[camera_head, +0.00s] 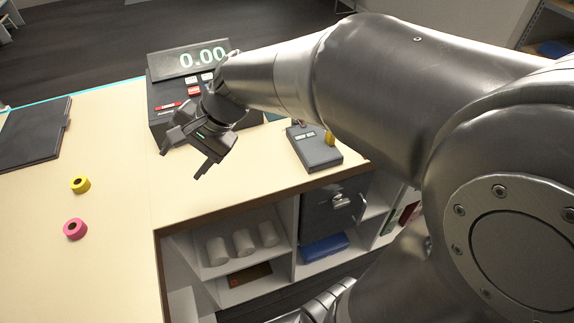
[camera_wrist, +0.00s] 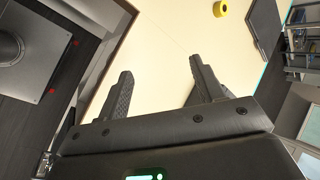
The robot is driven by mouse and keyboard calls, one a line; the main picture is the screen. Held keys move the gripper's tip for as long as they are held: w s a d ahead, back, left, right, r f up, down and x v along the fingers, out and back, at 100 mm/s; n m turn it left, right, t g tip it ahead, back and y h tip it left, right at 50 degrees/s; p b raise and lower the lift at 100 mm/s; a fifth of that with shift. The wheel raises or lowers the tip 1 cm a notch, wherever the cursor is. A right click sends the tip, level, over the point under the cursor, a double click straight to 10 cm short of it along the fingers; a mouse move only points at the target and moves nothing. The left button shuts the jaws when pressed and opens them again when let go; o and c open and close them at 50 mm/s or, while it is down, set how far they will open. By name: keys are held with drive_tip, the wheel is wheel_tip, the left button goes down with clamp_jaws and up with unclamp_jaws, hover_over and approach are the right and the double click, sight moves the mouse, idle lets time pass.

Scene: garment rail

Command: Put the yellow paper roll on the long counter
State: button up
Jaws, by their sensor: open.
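The yellow paper roll (camera_head: 80,184) lies on the light wooden top of the long counter (camera_head: 112,225), at the left in the head view. It also shows at the top of the wrist view (camera_wrist: 220,9), beyond the fingertips. My gripper (camera_head: 184,158) is open and empty above the counter, to the right of the roll and apart from it. Its two dark fingers (camera_wrist: 160,84) stand wide apart in the wrist view, with only bare counter between them.
A pink roll (camera_head: 75,229) lies just below the yellow one. A dark flat pad (camera_head: 33,132) is at the far left. A cash register (camera_head: 170,104) stands behind my gripper, and a card terminal (camera_head: 314,147) to its right. Shelves with white rolls (camera_head: 243,243) are underneath.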

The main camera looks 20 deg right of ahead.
drive_tip(key=s+d+r+n+t+h, duration=0.1)
drive_tip(key=s+d+n+h, duration=0.2)
drive_tip(key=s+d, duration=0.3)
drive_tip(key=s+d+n+t+h, duration=0.2)
drive_tip(key=s+d+n+h, duration=0.2)
drive_tip(key=d, duration=0.7)
drive_tip(key=shift+s+r+t, duration=0.3)
drive_tip(key=shift+s+r, duration=0.1)
drive_tip(key=shift+s, duration=0.5)
